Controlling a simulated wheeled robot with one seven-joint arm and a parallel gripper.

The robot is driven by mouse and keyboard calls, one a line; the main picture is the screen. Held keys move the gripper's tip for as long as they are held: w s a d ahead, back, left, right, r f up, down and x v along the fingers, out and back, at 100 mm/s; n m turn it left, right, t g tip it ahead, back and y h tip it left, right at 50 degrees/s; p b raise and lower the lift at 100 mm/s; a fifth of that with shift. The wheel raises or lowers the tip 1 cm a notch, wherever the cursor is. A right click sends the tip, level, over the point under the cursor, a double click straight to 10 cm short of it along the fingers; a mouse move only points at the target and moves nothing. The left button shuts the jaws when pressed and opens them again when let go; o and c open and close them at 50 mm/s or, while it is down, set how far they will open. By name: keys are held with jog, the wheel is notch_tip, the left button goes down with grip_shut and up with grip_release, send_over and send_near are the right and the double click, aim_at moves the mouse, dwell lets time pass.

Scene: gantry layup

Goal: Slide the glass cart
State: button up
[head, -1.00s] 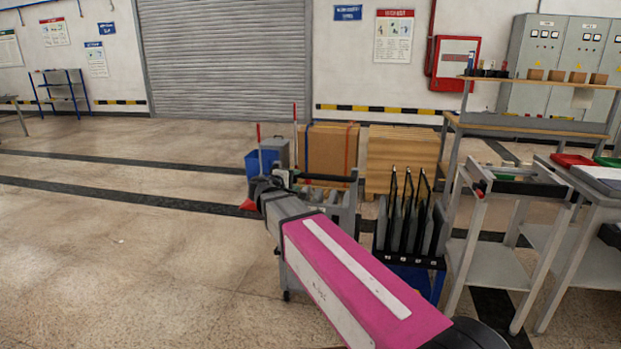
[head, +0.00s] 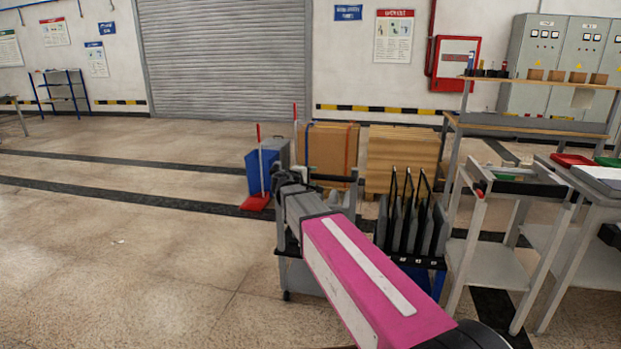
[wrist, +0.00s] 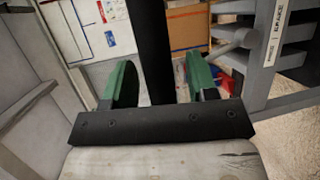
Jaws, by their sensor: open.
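A grey cart (head: 298,276) with a black bar (head: 333,178) and upright grey slats stands behind my arm in the head view, which hides much of it. I take it to be the glass cart, though its label (wrist: 282,22) is not clearly legible in the wrist view. My gripper (wrist: 160,83) is open, with its green fingers on either side of a black bar (wrist: 154,45). I cannot tell whether the fingers touch the bar. In the head view my gripper is small at the cart's upper left end.
A rack with dark upright panels (head: 408,215) stands just right of the cart. White workbenches (head: 470,262) are further right. A blue bin (head: 254,172), red dustpan (head: 256,202) and wooden crates (head: 402,158) stand behind. The floor to the left is clear.

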grip_shut()
jog(key=w+d, duration=0.4)
jog(key=w, duration=0.9)
jog(key=w+d, duration=0.4)
jog(key=w, duration=0.9)
jog(key=w+d, duration=0.5)
jog(key=w, duration=0.8)
jog(key=shift+w, duration=0.4)
grip_release()
jog(key=shift+w, duration=0.15)
jog(key=v, duration=1.1)
